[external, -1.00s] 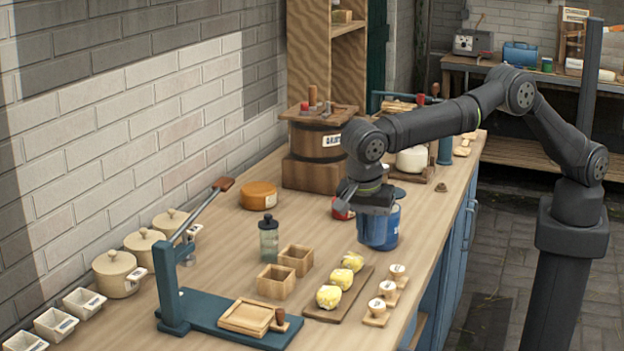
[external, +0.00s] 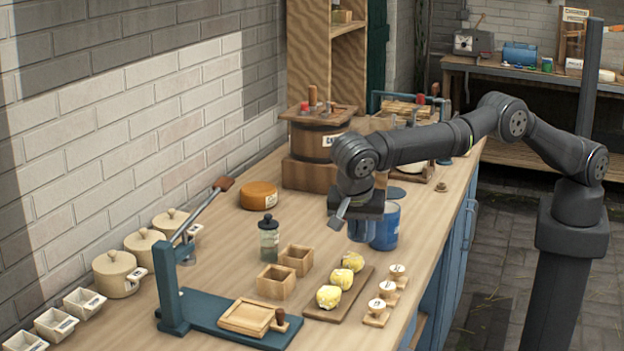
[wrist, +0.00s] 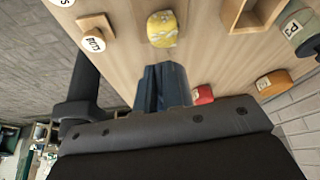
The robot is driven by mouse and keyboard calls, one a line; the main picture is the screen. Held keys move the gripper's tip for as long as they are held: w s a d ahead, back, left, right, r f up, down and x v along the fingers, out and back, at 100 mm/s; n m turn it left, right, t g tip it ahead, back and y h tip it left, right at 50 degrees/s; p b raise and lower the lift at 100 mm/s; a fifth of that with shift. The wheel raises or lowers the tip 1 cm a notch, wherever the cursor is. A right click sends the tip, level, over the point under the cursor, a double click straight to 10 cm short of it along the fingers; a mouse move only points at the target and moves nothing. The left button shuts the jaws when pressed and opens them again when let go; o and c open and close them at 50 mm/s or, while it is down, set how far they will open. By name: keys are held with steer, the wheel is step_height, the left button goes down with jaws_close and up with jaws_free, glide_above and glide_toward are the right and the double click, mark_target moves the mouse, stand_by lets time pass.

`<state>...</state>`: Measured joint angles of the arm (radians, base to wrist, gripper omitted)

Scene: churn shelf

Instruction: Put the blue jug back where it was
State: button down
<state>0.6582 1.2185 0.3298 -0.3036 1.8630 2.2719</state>
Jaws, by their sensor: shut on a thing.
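My gripper (external: 357,210) points down over the workbench. It is shut on a dull blue jug (external: 364,231), which hangs just below it. In the wrist view the dark blue jug (wrist: 163,86) shows at the middle, with much of it hidden by the gripper body. Another blue container with a pale label (external: 386,227) stands on the bench right behind the held jug, partly covered by it. I cannot tell whether the two touch, or how far the held jug is above the bench.
Yellow butter pats on a board (external: 340,283) and round stamps (external: 387,288) stand in front. Small wooden boxes (external: 277,280) and a glass jar (external: 269,238) are to the left. A red item (wrist: 203,94) sits close to the gripper. A wooden churn (external: 317,140) stands behind.

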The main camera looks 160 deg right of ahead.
steer(key=s+d+r+n+t+h, duration=0.1)
steer(key=s+d+n+t, duration=0.1)
steer(key=s+d+n, duration=0.45)
steer(key=s+d+r+n+t+h, duration=0.15)
steer(key=s+d+n, duration=0.25)
steer(key=s+n, duration=0.55)
steer(key=s+d+r+n+t+h, duration=0.1)
steer(key=s+d+n+t, duration=0.3)
steer(key=s, duration=0.8)
steer(key=shift+n+g, duration=0.3)
steer(key=shift+g, duration=0.25)
steer(key=w+f, duration=0.2)
steer(key=w, duration=0.1)
steer(key=w+f, duration=0.2)
steer(key=w, duration=0.2)
steer(key=w+d+f, duration=0.1)
steer(key=w+f, duration=0.2)
steer(key=w, duration=0.1)
steer(key=shift+d+f, duration=0.1)
steer(key=shift+f, duration=1.8)
steer(key=shift+f, duration=0.15)
steer(key=c, duration=1.5)
jaws_free()
steer(key=shift+c, duration=0.2)
